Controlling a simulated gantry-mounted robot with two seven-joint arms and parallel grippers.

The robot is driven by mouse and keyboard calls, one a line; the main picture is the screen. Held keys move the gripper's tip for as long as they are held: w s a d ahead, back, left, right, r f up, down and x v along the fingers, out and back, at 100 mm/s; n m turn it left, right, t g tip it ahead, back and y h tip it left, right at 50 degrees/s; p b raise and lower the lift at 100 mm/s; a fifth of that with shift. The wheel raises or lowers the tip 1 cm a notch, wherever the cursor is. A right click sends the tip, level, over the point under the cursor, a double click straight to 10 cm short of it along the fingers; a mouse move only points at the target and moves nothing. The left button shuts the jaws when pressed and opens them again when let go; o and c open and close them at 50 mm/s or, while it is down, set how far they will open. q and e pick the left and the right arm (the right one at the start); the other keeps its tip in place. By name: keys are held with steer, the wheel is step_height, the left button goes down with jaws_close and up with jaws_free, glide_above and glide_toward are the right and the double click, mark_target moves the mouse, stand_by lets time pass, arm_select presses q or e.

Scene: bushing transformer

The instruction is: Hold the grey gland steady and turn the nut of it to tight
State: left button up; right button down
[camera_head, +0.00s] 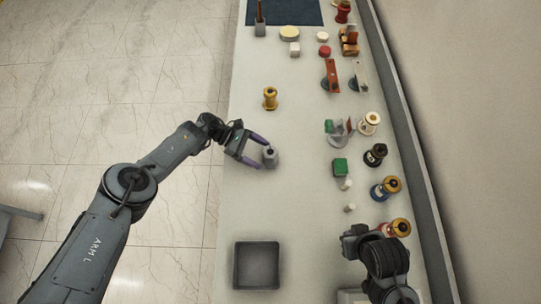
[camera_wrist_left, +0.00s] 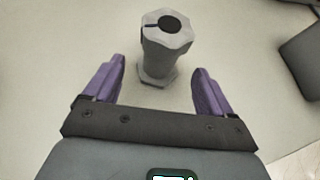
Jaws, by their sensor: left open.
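The grey gland (camera_head: 270,157) stands upright on the pale table in the head view. In the left wrist view the gland (camera_wrist_left: 157,60) shows a hexagonal nut (camera_wrist_left: 167,30) on top with a dark round centre, and a wider hexagonal base. My left gripper (camera_head: 258,153) is open, with its purple fingers pointing at the gland. In the left wrist view the fingers of my left gripper (camera_wrist_left: 160,85) are apart, one to each side of the gland's lower part, and neither visibly touches it. My right arm shows at the lower right of the head view; its fingertips are hidden.
A grey tray (camera_head: 238,265) lies on the table's near part. A yellow gland-like part (camera_head: 270,98) stands farther back. The table around the gland is clear.

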mark_target(267, 158)
arm_select(q)
steer(key=shift+b+x, duration=0.65)
steer(key=shift+x, duration=1.3)
